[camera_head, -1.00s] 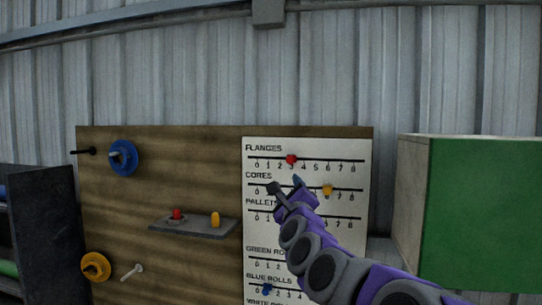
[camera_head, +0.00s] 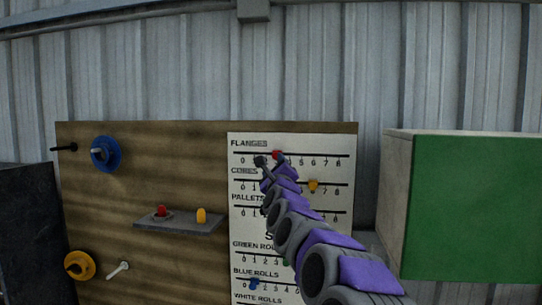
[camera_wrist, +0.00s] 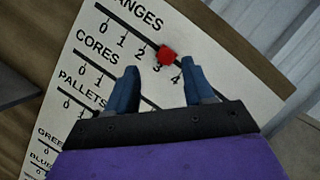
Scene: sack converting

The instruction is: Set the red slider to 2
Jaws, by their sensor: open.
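The red slider (camera_head: 278,155) sits on the top line, labelled FLANGES, of the white panel (camera_head: 340,215), at about the mark 3. It also shows in the wrist view (camera_wrist: 167,55), just ahead of and between my two blue fingertips. My gripper (camera_head: 270,163) is open and empty in front of the panel. In the wrist view my gripper (camera_wrist: 160,65) has one finger on each side of the slider's line of approach. I cannot tell whether a finger touches the slider. In the head view my gripper hides part of the FLANGES and CORES scales.
An orange slider (camera_head: 313,185) is on the CORES line below, and a blue slider (camera_head: 254,283) is on BLUE ROLLS. A small shelf (camera_head: 180,226) with red and orange pieces juts from the board at left. A green-sided box (camera_head: 470,205) stands at right.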

